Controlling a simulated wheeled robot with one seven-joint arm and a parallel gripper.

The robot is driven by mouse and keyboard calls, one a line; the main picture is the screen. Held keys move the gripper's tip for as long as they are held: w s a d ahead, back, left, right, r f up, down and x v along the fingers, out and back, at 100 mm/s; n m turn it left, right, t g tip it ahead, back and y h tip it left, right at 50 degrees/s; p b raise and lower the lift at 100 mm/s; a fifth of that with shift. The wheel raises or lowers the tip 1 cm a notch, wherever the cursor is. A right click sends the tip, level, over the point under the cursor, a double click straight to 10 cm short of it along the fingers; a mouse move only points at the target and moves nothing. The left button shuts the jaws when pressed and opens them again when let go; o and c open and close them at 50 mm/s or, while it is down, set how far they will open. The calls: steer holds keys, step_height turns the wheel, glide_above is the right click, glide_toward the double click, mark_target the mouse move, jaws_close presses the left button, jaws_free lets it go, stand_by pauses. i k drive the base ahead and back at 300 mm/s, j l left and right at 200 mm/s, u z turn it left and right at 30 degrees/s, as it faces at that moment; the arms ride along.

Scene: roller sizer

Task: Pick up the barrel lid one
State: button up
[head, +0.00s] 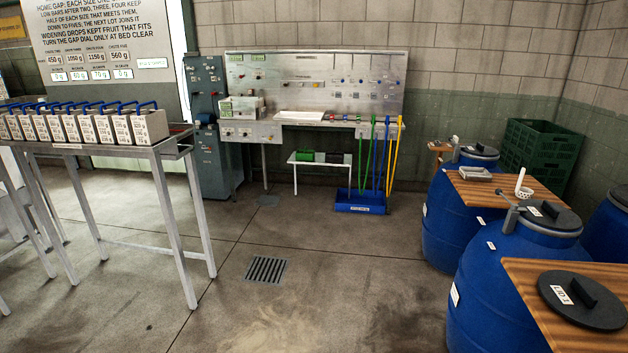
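A dark grey round lid (590,312) with a raised bar handle and a white label lies flat on a wooden board (525,285) at the lower right. Its label seems to read "LID 1", though the print is small. Another dark lid (565,222) with a label sits on top of the nearer blue barrel (495,295). A third dark lid (481,152) is on the blue barrel behind it (452,222). My gripper is not in view.
A second wooden board (510,184) holds a grey tray (474,174) and a white ladle-like thing (522,186). A green crate (540,150) stands behind. A metal table (120,150) with several boxes is at the left. Floor with a drain grate (265,269) is open between.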

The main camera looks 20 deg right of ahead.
mark_target(585, 302)
steer(key=i+j+z, duration=0.1)
steer(key=i+z, duration=0.25)
steer(key=i+j+z, duration=0.35)
steer(key=i, duration=0.2)
steer(key=i+j+z, duration=0.3)
steer(key=i, duration=0.15)
steer(key=i+j+z, duration=0.45)
steer(key=z, duration=0.15)
steer(key=i+j+z, duration=0.15)
steer(key=j+z, duration=0.2)
steer(key=i+j+z, duration=0.1)
steer(key=j+z, duration=0.2)
steer(key=i+j+z, duration=0.1)
steer(key=j+z, duration=0.2)
steer(key=j, duration=0.15)
steer(key=j+z, duration=0.3)
steer(key=i+j, duration=0.05)
steer(key=j, duration=0.05)
